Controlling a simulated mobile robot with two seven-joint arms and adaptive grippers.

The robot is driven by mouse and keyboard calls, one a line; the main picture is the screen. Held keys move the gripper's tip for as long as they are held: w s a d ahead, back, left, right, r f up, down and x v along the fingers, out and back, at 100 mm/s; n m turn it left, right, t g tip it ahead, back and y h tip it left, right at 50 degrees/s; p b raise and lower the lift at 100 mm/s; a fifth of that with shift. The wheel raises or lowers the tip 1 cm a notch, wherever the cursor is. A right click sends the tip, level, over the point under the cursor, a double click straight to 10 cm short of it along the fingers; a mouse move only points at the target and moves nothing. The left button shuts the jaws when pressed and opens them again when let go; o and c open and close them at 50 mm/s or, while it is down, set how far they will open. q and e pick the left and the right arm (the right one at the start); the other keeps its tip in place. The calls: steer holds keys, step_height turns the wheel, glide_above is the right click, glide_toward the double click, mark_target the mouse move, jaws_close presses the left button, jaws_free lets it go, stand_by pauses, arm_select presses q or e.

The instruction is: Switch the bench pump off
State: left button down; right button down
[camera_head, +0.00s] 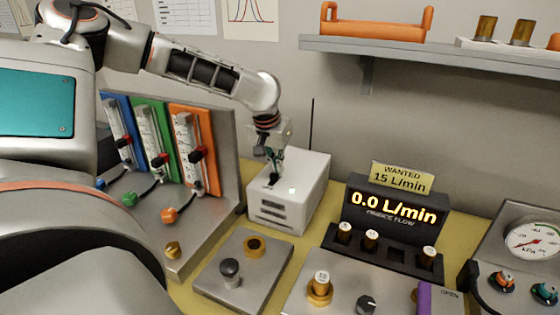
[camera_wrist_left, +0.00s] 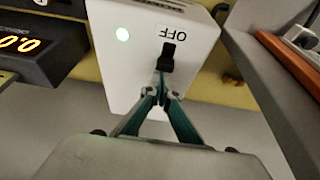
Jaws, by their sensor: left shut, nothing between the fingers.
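The bench pump (camera_head: 305,193) is a white box on the yellow bench, with a thin black rod standing by it. It also fills the top middle of the left wrist view (camera_wrist_left: 125,70). My left gripper (camera_head: 275,168) points down over the pump's top, shut and empty. In the left wrist view its closed fingertips (camera_wrist_left: 163,88) are right at the switch; I cannot tell if they touch. My right gripper is not in view.
A panel with blue, green and orange flowmeters (camera_head: 190,150) stands left of the pump. A display reading 0.0 L/min (camera_head: 395,208) stands to its right, under a WANTED 15 L/min sign (camera_head: 402,178). A grey shelf (camera_head: 440,55) is above right. A plate with a black knob (camera_head: 245,272) lies in front.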

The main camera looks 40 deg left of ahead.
mark_target(274, 176)
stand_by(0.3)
arm_select(q)
steer(key=shift+s+d+r+p, duration=0.1)
steer(key=shift+s+d+p, duration=0.1)
steer(key=shift+s+p, duration=0.3)
steer(key=shift+s+d+r+p, duration=0.1)
steer(key=shift+s+d+p, duration=0.15)
steer(key=shift+s, duration=0.6)
steer(key=shift+f, duration=0.3)
steer(key=shift+s, duration=0.1)
steer(key=shift+d+r, duration=0.1)
steer(key=shift+r, duration=0.25)
steer(key=v, duration=1.1)
steer(key=shift+r, duration=0.25)
steer(key=shift+s, duration=0.1)
